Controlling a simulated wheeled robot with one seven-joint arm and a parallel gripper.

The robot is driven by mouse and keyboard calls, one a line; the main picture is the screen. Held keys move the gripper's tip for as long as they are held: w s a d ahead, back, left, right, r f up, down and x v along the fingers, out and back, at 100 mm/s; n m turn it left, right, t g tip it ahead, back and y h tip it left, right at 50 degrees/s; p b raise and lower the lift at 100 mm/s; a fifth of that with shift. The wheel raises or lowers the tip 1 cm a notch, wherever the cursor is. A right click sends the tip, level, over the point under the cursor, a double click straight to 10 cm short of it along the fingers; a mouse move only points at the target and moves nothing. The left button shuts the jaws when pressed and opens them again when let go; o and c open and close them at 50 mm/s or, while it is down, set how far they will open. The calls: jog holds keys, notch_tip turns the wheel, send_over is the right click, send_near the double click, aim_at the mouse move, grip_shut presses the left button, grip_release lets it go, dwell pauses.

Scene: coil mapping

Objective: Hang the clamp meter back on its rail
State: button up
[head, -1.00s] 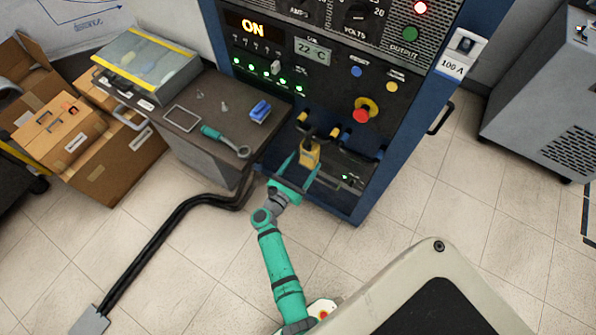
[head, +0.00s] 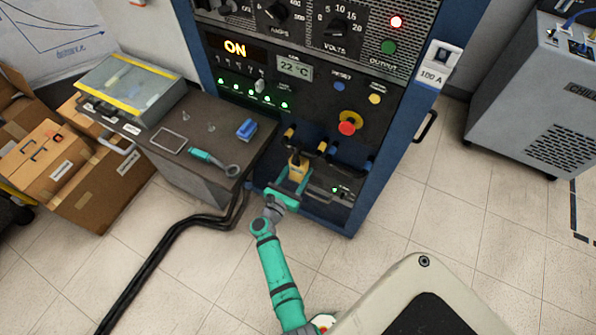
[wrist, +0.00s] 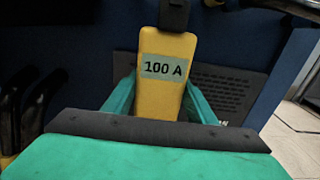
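The yellow clamp meter (head: 298,164) is at the lower front of the blue cabinet, upright, just below a row of black and yellow fittings. In the wrist view the meter (wrist: 167,90) shows a "100 A" display and a black upper part cut off by the picture's top. My teal gripper (head: 294,181) has one finger on each side of the meter, close along its edges. The meter's body hides the fingers' inner faces, so I cannot tell whether they press on it. What the meter's jaw hangs on is unclear. I cannot single out the rail.
The blue cabinet (head: 375,205) stands around the meter, with a red knob (head: 349,123) above. A grey side table (head: 185,117) at left carries a teal wrench (head: 212,162) and a blue object (head: 246,129). Black cables (head: 165,247) run along the floor.

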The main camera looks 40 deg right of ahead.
aim_at(296, 170)
jog(key=shift+r, duration=1.6)
jog(key=shift+a+r, duration=0.1)
jog(key=shift+a, duration=0.1)
jog(key=shift+v, duration=3.6)
